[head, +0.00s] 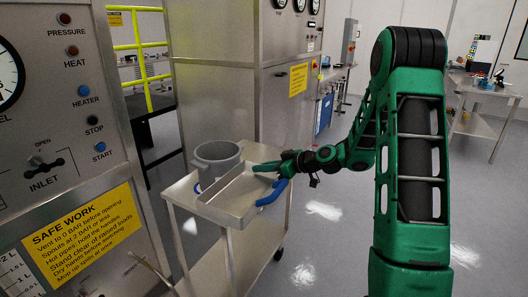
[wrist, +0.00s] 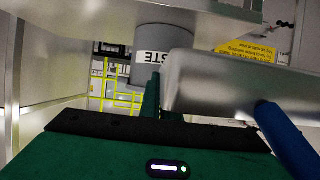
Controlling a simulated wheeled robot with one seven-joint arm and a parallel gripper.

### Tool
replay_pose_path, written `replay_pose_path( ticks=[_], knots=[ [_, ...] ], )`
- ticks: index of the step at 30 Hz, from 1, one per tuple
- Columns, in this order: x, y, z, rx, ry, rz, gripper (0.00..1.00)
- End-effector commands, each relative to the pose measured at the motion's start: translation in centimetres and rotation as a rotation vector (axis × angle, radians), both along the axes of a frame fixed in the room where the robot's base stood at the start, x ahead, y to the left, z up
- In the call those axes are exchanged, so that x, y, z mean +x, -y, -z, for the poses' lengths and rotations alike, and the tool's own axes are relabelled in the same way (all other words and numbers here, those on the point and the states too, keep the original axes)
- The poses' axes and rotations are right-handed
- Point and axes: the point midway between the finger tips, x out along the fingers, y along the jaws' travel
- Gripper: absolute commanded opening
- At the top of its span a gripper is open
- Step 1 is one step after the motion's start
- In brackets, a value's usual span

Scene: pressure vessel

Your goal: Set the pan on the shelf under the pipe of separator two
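The pan (head: 232,203) is a shallow steel tray with blue handles, at the front right of the cart top. In the wrist view its steel wall (wrist: 215,85) fills the right side, with a blue handle (wrist: 285,135) below it. My gripper (head: 268,167) is at the pan's far right rim, by a blue handle. One green finger (wrist: 151,95) shows right beside the pan wall; the other is hidden, so I cannot tell if the fingers are closed on it. No pipe or shelf can be made out as separator two's.
A steel cart (head: 178,192) bears a grey round vessel (head: 216,155) behind the pan; its label is partly readable in the wrist view. A control panel (head: 60,150) stands close at left, a steel cabinet (head: 215,75) behind. Open floor (head: 320,235) lies right of the cart.

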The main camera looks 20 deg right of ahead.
Motion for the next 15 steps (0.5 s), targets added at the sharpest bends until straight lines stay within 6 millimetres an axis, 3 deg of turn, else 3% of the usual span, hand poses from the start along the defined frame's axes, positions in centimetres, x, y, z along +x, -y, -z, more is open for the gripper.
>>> replay_pose_path(
  ticks=[1, 6, 15],
  knots=[
    [-1.0, -1.1, 1.3, 0.007, -0.007, 0.044, 0.00],
    [-2.6, -2.5, 4.3, 0.005, -0.006, 0.178, 0.00],
    [-4.1, -3.9, 7.0, 0.005, -0.003, 0.307, 0.00]
  ],
)
